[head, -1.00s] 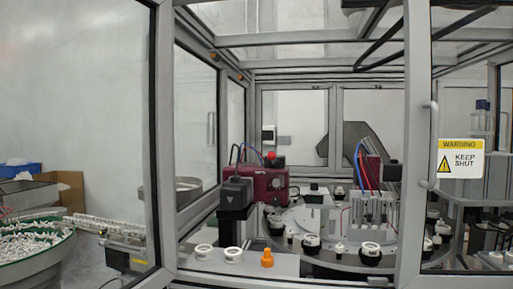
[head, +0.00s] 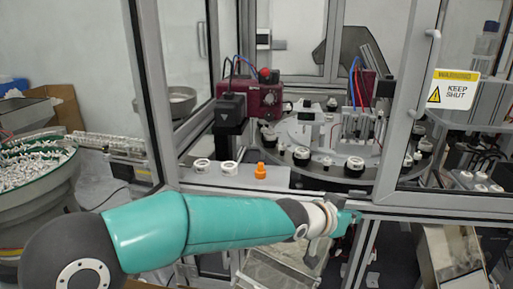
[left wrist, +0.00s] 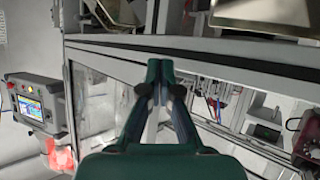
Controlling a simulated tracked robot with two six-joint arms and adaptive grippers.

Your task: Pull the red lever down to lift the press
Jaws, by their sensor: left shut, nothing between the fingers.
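The maroon press unit (head: 258,98) stands inside the glazed cell, with a black block (head: 230,108) at its left front. A round red knob (head: 264,73) shows on top of it; I take this for the lever's end, and no lever shaft is clear. My left gripper (head: 347,222) is in front of the cell's front frame, low and to the right of the press, well apart from the knob. The left wrist view shows its dark green fingers (left wrist: 158,68) together with nothing held. A maroon part at that view's right edge may be the press. My right gripper is out of view.
A metal post (head: 148,95) and a door with a warning sign (head: 454,90) frame the cell's open front. White rings and an orange piece (head: 260,171) sit on the front ledge. A round table (head: 325,165) carries several fixtures. A parts bowl (head: 35,165) stands left.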

